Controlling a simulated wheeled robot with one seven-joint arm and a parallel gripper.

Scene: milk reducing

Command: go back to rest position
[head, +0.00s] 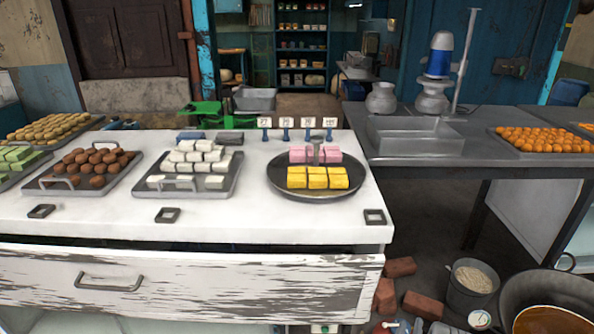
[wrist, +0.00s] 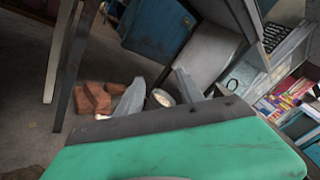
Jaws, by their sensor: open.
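My gripper (wrist: 157,93) shows in the wrist view only. Its two grey fingers stand apart behind the green wrist body, with nothing held between them. A bucket (wrist: 163,98) shows beyond the fingers, partly hidden, and several red bricks (wrist: 93,99) lie on the floor to their left. No part of my arm shows clearly in the head view.
A white counter (head: 110,222) carries trays of sweets and a dark round plate (head: 312,192) with yellow and pink blocks. A grey table (head: 420,148) stands at right. Bricks (head: 424,306), a bucket (head: 470,290) and a large pan (head: 548,290) crowd the lower right floor.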

